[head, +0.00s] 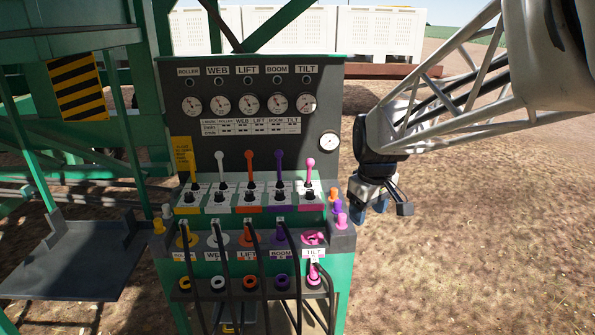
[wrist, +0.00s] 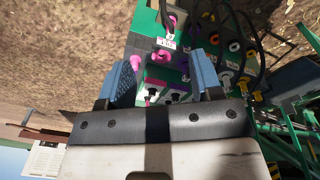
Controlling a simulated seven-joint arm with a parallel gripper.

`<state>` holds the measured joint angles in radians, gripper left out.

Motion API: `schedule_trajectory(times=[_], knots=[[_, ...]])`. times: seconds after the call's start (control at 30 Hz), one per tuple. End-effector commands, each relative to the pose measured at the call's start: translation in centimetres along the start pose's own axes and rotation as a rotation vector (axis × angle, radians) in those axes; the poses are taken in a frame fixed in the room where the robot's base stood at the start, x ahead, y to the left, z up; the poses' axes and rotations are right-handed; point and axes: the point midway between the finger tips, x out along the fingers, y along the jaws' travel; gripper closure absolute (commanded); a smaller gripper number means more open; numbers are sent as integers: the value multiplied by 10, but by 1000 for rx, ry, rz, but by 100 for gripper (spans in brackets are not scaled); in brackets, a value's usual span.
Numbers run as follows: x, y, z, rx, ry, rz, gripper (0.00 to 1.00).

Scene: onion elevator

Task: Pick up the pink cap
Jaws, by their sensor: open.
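The pink cap (head: 342,221) stands at the front of a short row of caps on the right end of the panel's shelf. It also shows in the wrist view (wrist: 136,62), close to the left finger. My gripper (head: 370,213) is to the right of the cap in the head view, apart from it as far as I can tell. In the wrist view my gripper (wrist: 163,75) is open, with its blue fingers spread and nothing held between them. The gap faces the right end of the panel.
A purple cap (head: 340,208) and an orange cap (head: 335,194) stand behind the pink one. Pink TILT fittings (head: 313,238) and black hoses (head: 287,260) are to the left. Coloured levers (head: 279,168) rise from the panel. Open ground lies to the right.

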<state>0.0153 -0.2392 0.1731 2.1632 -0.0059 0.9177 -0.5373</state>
Motion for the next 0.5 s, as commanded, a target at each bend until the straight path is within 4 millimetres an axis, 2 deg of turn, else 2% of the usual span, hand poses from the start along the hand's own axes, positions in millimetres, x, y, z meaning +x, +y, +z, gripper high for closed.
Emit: schedule_trajectory(times=[0.1, 0.5], knots=[[13, 15, -24, -60, -13, -9, 41], [62, 62, -99, -273, -42, -36, 41]])
